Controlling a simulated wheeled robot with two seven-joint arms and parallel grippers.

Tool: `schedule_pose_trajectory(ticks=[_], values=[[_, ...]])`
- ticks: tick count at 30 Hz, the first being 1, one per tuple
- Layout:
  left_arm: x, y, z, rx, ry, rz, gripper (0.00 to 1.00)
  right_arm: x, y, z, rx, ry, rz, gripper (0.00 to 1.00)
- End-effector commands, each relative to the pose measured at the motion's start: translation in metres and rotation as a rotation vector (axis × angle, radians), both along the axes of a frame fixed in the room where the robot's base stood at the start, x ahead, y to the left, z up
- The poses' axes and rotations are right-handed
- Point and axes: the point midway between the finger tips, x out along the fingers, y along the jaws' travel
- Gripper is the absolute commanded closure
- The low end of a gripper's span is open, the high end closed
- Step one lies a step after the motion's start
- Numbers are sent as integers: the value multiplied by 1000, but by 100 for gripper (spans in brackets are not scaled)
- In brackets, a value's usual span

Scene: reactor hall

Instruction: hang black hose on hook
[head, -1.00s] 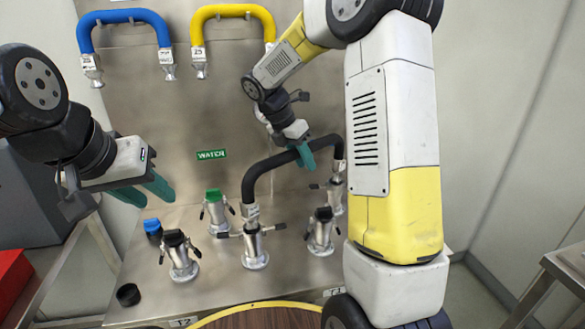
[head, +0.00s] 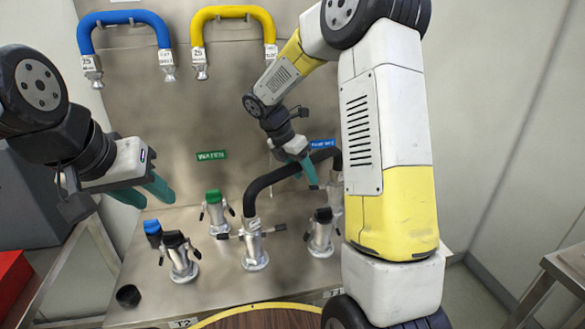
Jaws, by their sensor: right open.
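The black hose (head: 272,179) arches between a metal coupling (head: 253,240) on the bench's sloped panel and a second coupling at the right, partly hidden by my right arm. My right gripper (head: 309,172) is at the hose's right half, pointing down, with a teal finger crossing in front of it. It is open; I cannot tell whether both fingers straddle the hose. My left gripper (head: 147,193) is open and empty at the left, apart from the hose. No free hook shows; the back panel's right part is behind my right arm.
A blue hose (head: 122,17) and a yellow hose (head: 232,12) hang high on the back panel. Several capped fittings, including a green-capped one (head: 213,196) and a black-capped one (head: 320,215), stand around the hose. A side table (head: 565,270) is at the right.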

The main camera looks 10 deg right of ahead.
Motion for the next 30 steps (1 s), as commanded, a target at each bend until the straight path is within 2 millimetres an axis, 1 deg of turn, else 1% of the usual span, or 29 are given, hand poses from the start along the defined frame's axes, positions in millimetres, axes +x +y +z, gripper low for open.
schedule_pose_trajectory(ticks=[2,5,12,15,18,23,26,29,30], values=[[0,0,0,0,0,0,64,0,0,-2,-1,1,1,49],[0,0,0,0,0,0,64,0,4,8,0,-2,0,49],[0,0,0,0,0,0,64,-6,17,47,1,-4,0,49],[0,0,0,0,0,0,64,-7,22,60,1,-3,1,49],[0,0,0,0,0,0,64,-8,25,68,0,0,1,49],[0,0,0,0,0,0,64,-10,27,74,5,-6,-10,49],[0,0,0,0,0,0,64,-19,24,81,28,-46,-70,49],[0,0,0,0,0,0,64,-40,21,97,87,-129,-211,49],[0,0,0,0,0,0,64,-53,19,104,124,-175,-295,49]])
